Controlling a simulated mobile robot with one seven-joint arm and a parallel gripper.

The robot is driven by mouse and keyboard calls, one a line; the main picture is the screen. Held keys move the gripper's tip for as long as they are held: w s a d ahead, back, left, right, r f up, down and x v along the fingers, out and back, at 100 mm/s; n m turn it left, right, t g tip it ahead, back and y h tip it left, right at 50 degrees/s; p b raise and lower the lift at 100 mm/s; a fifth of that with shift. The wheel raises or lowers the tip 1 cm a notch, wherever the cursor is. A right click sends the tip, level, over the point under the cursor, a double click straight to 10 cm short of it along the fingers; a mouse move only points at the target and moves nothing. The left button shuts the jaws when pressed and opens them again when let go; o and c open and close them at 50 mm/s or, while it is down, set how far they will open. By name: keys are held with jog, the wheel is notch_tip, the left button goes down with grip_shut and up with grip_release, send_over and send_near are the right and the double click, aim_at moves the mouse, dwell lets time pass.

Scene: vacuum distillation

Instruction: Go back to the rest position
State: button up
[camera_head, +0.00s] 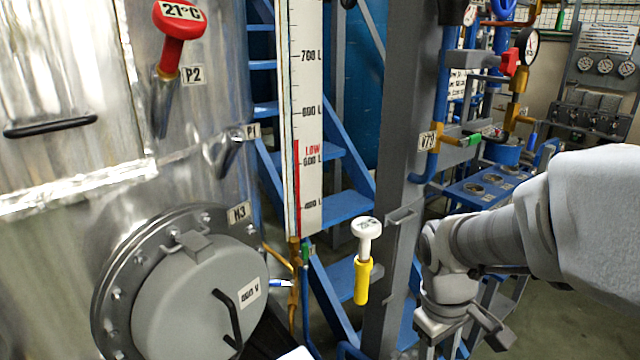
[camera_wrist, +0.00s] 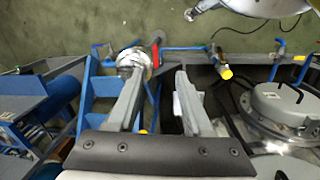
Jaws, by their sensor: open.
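My gripper (camera_head: 462,338) hangs at the lower right in the head view, beside the grey column. Its lower end is partly cut off by the frame edge. In the wrist view my gripper (camera_wrist: 157,76) has its two fingers spread apart, with nothing seen between them. My arm (camera_head: 510,232) reaches in from the right edge in the head view.
A grey column (camera_head: 398,110) stands left of my gripper. A white-topped yellow handle (camera_head: 363,280) is close to it. Left are a steel tank (camera_head: 60,255) with a round hatch (camera_head: 185,310) and a level scale (camera_head: 306,130). Blue stairs (camera_head: 345,205) rise behind.

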jog(key=s+a+r+m+t+p, duration=0.1)
jog(key=s+a+r+m+t, duration=0.1)
jog(key=r, duration=0.5)
jog(key=s+a+r+m+t+y+p, duration=0.1)
jog(key=s+a+r+m+t, duration=0.1)
jog(key=r, duration=0.5)
jog(key=s+m+t, duration=0.1)
jog(key=s, duration=0.1)
jog(key=shift+s+a+y, duration=0.2)
jog(key=shift+s+y, duration=0.1)
jog(key=shift+s, duration=0.05)
jog(key=shift+a, duration=0.2)
